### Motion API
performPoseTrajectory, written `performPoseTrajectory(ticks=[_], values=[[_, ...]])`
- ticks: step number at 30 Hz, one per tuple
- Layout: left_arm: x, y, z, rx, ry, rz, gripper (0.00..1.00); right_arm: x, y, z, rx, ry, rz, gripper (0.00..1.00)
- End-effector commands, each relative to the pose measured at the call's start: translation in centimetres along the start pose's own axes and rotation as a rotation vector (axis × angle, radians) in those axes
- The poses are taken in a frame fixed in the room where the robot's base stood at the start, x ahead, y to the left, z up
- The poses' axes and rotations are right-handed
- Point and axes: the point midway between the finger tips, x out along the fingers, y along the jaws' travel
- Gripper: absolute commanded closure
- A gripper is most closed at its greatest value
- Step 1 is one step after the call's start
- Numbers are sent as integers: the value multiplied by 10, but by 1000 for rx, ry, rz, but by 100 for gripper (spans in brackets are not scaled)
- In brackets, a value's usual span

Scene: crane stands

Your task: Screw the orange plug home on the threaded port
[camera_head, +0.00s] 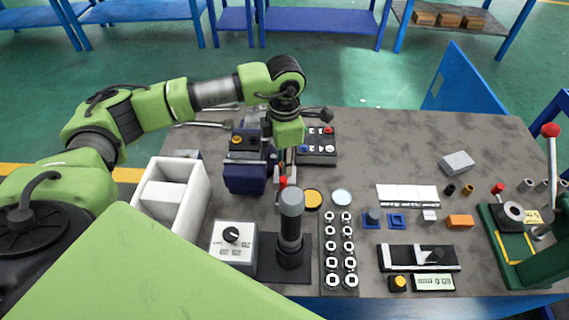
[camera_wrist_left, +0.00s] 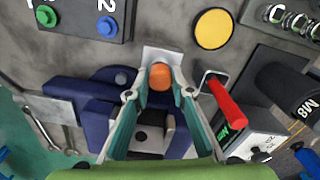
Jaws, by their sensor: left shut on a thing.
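The orange plug (camera_wrist_left: 160,77) shows in the left wrist view between the fingertips of my left gripper (camera_wrist_left: 159,92), which is shut on it. The plug's round orange end faces the camera, in front of a light grey block (camera_wrist_left: 162,54). The threaded port cannot be made out; the plug and fingers cover that spot, so I cannot tell how deep the plug sits. In the head view my left gripper (camera_head: 285,162) points down beside a dark blue vise (camera_head: 245,178), which also shows in the left wrist view (camera_wrist_left: 70,92). My right gripper is not in view.
A red handle (camera_wrist_left: 226,105) stands close right of the gripper. A black post with a grey top (camera_head: 291,225) stands in front. A numbered button box (camera_head: 318,145) is behind, and a white bin (camera_head: 170,200) is left. Small parts fill the bench's right side.

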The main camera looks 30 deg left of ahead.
Motion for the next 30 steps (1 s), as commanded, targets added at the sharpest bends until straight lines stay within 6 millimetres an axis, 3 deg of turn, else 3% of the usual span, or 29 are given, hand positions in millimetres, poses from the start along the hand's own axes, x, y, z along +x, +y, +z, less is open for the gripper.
performPoseTrajectory(ticks=[1, 6, 14, 15, 17, 30], values=[[5, 1, 0, 63, -1, 2, 100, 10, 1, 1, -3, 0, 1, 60], [3, 1, -1, 222, 1, 2, 100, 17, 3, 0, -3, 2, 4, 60], [1, 1, -1, 245, 2, 1, 100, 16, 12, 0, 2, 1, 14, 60], [1, 1, -1, 245, 2, 1, 71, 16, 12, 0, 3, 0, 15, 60], [1, 1, -1, 245, 2, 1, 59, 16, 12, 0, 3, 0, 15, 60], [1, 0, -1, 243, 1, 0, 65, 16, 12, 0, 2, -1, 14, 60]])
